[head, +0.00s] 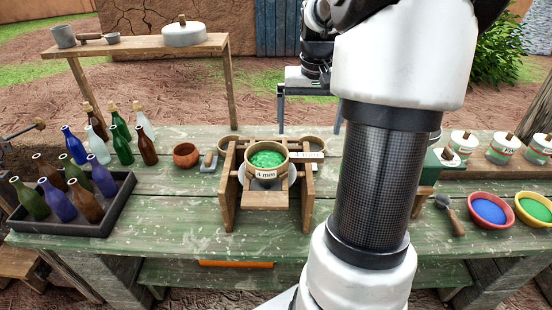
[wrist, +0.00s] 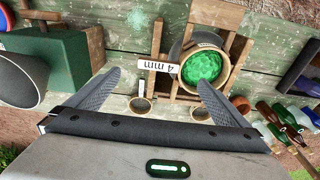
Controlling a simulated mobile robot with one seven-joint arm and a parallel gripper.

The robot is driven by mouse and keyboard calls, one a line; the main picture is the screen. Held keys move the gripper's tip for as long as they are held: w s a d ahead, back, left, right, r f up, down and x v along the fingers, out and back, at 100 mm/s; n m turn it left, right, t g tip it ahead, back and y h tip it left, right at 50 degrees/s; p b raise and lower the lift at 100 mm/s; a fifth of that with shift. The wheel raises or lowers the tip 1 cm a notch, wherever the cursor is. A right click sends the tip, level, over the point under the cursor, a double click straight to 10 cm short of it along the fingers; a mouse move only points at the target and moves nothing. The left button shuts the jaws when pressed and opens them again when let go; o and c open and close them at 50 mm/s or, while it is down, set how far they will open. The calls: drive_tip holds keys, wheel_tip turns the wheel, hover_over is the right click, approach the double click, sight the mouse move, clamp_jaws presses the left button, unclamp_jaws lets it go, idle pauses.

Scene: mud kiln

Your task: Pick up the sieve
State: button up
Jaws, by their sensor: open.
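The sieve (head: 267,172) is a round, wood-coloured frame with a "4 mm" tag on its front, holding green granules. It sits in a wooden stand (head: 228,195) on the green plank table, above a pale bowl. In the wrist view the sieve (wrist: 222,52) shows beside the tip of my right-hand finger. My gripper (wrist: 160,80) is open and empty, apart from the sieve. In the head view its fingers cannot be made out.
Two small rings (head: 228,141) (head: 313,141) lie behind the stand. Bottles and a dark tray (head: 95,222) stand left, with a brown bowl (head: 186,153) nearer the stand. Right are a green box (wrist: 65,65), a scoop (head: 452,217) and bowls (head: 489,223) of blue and green granules.

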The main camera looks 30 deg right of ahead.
hover_over(305, 155)
drive_tip(key=s, duration=0.2)
wheel_tip(305, 155, down, 5)
drive_tip(key=shift+w+f, duration=0.3)
drive_tip(key=shift+f, duration=0.65)
drive_tip(key=shift+w+f, duration=0.3)
drive_tip(key=shift+f, duration=0.7)
drive_tip(key=shift+w+f, duration=0.3)
drive_tip(key=shift+f, duration=0.65)
drive_tip(key=c, duration=1.2)
drive_tip(key=shift+o, duration=0.2)
drive_tip(key=shift+r, duration=0.15)
